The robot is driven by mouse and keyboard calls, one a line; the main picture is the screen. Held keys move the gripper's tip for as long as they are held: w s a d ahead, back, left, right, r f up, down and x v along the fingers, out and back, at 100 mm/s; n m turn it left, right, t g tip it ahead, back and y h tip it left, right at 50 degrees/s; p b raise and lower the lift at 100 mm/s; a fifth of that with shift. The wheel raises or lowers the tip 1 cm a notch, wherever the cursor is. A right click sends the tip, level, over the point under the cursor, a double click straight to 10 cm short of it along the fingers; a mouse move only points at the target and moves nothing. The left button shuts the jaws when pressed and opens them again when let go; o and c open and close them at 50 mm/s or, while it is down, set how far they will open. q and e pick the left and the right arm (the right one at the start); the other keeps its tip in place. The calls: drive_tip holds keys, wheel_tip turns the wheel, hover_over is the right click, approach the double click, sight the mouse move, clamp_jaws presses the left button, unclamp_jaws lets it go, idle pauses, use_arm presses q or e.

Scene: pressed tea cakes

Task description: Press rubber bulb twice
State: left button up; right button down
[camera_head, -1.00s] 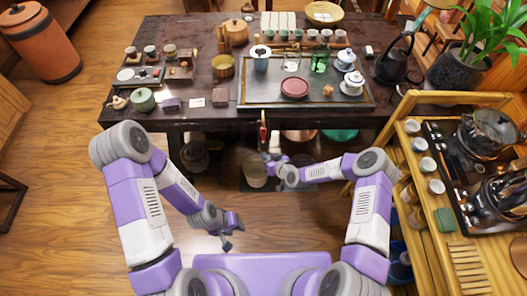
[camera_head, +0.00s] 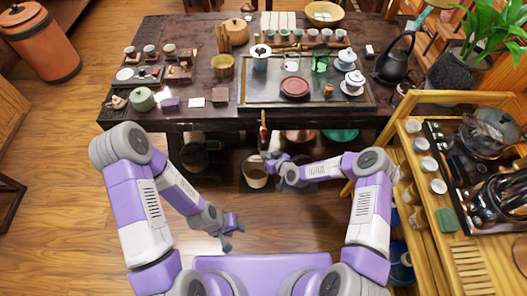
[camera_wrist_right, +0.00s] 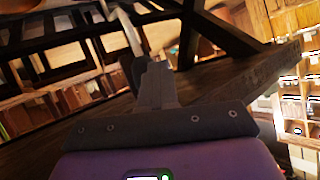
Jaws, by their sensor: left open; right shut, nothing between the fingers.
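No rubber bulb can be made out for certain. My right gripper (camera_head: 268,159) is shut and empty, below that item, in front of the table and above a pale bucket (camera_head: 255,180). Its closed fingers (camera_wrist_right: 157,82) show in the right wrist view with dark woodwork behind. My left gripper (camera_head: 226,245) is open and empty, low over the floor, well away from the table.
A tea tray (camera_head: 258,98) holds a red round dish (camera_head: 295,88), lidded cups and glasses. A black kettle (camera_head: 392,64) stands at the table's right. A bamboo shelf (camera_head: 415,212) with cups stands close to my right arm.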

drive_tip(key=shift+w, duration=0.3)
drive_tip(key=shift+s, duration=0.1)
idle(0.3)
drive_tip(key=shift+s+p, duration=0.35)
drive_tip(key=shift+s, duration=0.75)
drive_tip(key=s+p, duration=0.2)
drive_tip(key=s, duration=0.3)
idle(0.5)
